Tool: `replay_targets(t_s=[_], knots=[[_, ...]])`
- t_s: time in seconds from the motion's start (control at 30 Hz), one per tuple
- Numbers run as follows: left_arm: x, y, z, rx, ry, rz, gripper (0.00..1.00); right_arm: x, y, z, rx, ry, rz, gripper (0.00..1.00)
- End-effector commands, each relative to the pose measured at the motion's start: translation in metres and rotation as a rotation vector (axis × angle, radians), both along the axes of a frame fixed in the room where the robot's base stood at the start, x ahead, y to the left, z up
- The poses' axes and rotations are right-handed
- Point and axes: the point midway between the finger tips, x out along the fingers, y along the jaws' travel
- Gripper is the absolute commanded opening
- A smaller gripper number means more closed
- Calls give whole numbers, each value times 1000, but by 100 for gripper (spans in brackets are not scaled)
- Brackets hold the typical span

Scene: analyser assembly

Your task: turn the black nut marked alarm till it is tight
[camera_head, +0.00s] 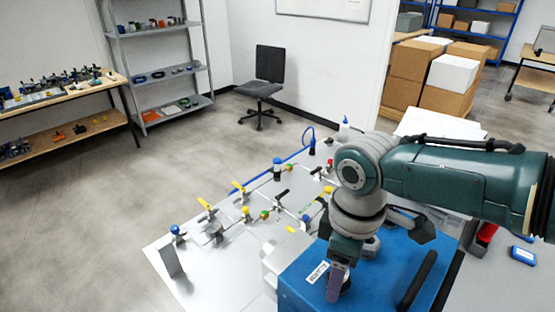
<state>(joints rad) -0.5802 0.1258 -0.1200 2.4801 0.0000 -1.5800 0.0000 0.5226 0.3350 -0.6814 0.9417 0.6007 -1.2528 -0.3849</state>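A blue box (383,271) stands at the front of the pale bench. On its top is a white label (317,272) with dark lettering that looks like the alarm mark. A black round part (347,286), which looks like the nut, sits beside the label and is partly hidden by my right gripper. My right gripper (338,284) comes from the right and points down at this part; one purplish finger shows in front of it. The other finger is hidden, so I cannot tell whether it grips. My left gripper is out of view.
A black handle (418,280) stands on the box to the right of the gripper. Several pipes and valves with yellow levers (238,188) cover the bench to the left. A blue tube (291,156) runs along the back. A blue device (523,255) lies at the right.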

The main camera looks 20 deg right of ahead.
Motion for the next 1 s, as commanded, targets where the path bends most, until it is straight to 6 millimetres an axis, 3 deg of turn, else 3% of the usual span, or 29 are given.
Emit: replay_targets(t_s=[0.13, 0.23, 1.0], knots=[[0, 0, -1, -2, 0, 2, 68, 0, -1, -1, -1, -1, 21, 63], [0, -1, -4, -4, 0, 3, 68, 0, -1, -2, -1, -1, 150, 63], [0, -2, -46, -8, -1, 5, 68, 0, -2, -4, -3, -1, 1849, 63]])
